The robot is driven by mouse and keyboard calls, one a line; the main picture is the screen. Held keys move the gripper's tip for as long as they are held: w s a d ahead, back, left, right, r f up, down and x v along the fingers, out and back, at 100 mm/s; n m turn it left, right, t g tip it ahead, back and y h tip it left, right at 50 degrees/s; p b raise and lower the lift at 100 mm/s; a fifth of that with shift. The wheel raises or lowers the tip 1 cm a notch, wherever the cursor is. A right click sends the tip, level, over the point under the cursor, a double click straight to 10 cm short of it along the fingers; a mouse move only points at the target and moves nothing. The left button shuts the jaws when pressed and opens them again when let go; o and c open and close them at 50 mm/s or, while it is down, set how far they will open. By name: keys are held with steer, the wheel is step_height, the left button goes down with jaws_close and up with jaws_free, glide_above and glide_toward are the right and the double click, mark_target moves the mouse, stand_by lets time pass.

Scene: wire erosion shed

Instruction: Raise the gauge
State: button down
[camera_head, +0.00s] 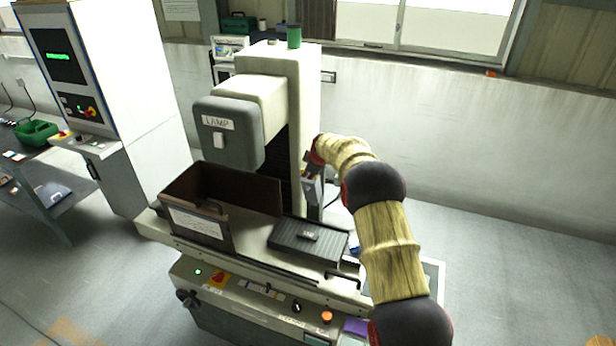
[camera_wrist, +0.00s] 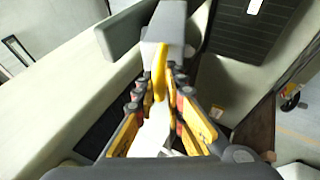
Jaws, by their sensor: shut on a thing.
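My gripper (camera_wrist: 160,88) is shut on a light grey, block-like piece with a yellow strip, which looks like the gauge (camera_wrist: 166,24). The gauge stands out beyond the fingertips in the wrist view. In the head view my gripper (camera_head: 313,175) is beside the machine's upright column, above the right end of the bed. The gauge (camera_head: 311,190) shows there as a small grey shape below the fingers. I cannot tell whether its lower end touches anything.
A dark ribbed plate (camera_head: 290,240) with a small dark piece lies on the machine bed. A brown open-topped guard (camera_head: 205,222) stands left of it. The grey machine head marked LAMP (camera_head: 228,130) overhangs the bed. Open floor (camera_head: 520,270) lies to the right.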

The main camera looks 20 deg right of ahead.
steer(key=shift+w+d+r, duration=0.2)
steer(key=shift+r, duration=0.1)
steer(key=c, duration=2.2)
jaws_free()
steer(key=o, duration=0.3)
steer(key=shift+w+f, duration=0.15)
steer(key=shift+f, duration=0.05)
steer(key=v, duration=1.2)
steer(key=shift+f, duration=0.1)
